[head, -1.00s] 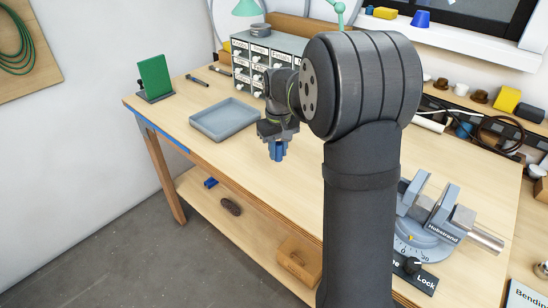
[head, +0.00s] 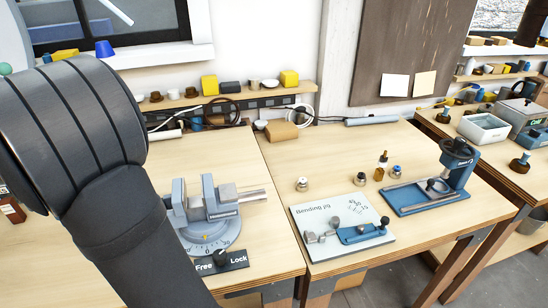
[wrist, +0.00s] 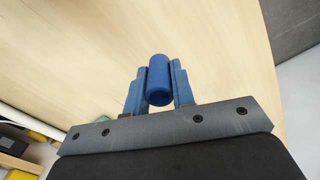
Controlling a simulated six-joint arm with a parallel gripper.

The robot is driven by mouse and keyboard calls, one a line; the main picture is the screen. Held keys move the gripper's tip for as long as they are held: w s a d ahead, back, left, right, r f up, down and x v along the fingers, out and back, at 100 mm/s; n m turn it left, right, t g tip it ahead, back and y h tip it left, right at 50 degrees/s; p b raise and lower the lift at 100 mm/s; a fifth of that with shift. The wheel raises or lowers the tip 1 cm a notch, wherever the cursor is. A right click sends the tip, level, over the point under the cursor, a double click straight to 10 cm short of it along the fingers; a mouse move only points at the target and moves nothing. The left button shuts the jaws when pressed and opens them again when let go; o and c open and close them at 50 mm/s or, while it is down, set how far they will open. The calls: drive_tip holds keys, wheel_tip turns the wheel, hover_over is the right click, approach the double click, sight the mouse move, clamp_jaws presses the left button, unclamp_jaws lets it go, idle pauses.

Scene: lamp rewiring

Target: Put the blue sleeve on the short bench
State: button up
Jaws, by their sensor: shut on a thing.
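The blue sleeve (wrist: 159,74) is a short blue cylinder. In the wrist view it sits between the two blue fingers of my gripper (wrist: 159,92), which is shut on it. Pale wood lies beyond it; I cannot tell its height above the wood. My gripper and the sleeve are out of the head view, where only my arm shows at the left. The head view shows a bench (head: 283,165) in the middle with the bending jig, and another bench (head: 443,121) at the right. The frames do not label either as the short bench.
A vise (head: 213,215) stands on the left bench (head: 262,285). The middle bench carries a bending jig plate (head: 330,212), a blue press (head: 440,185) and several small fittings. A grey tube (head: 372,120) lies along its back. Bare wood shows at its back left and front right.

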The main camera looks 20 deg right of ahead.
drive_tip(key=w+d+f+m, duration=0.1)
drive_tip(key=w+d+m, duration=0.3)
drive_tip(key=d, duration=0.9)
drive_tip(key=w+d+m, duration=0.2)
drive_tip(key=w+d, duration=0.5)
drive_tip(key=d, duration=0.6)
drive_tip(key=w+d+f+m, duration=0.1)
drive_tip(key=w+d+m, duration=0.3)
drive_tip(key=d, duration=0.9)
drive_tip(key=s+d+f+m, duration=0.15)
drive_tip(key=s+d, duration=0.25)
drive_tip(key=d, duration=0.9)
drive_tip(key=s+d+f+m, duration=0.1)
drive_tip(key=s+d+m, duration=0.3)
drive_tip(key=d, duration=0.8)
drive_tip(key=s+d+f+m, duration=0.1)
drive_tip(key=s+d, duration=0.4)
drive_tip(key=d, duration=0.8)
hover_over(331, 187)
wheel_tip(331, 187, down, 6)
drive_tip(key=shift+f, duration=2.05)
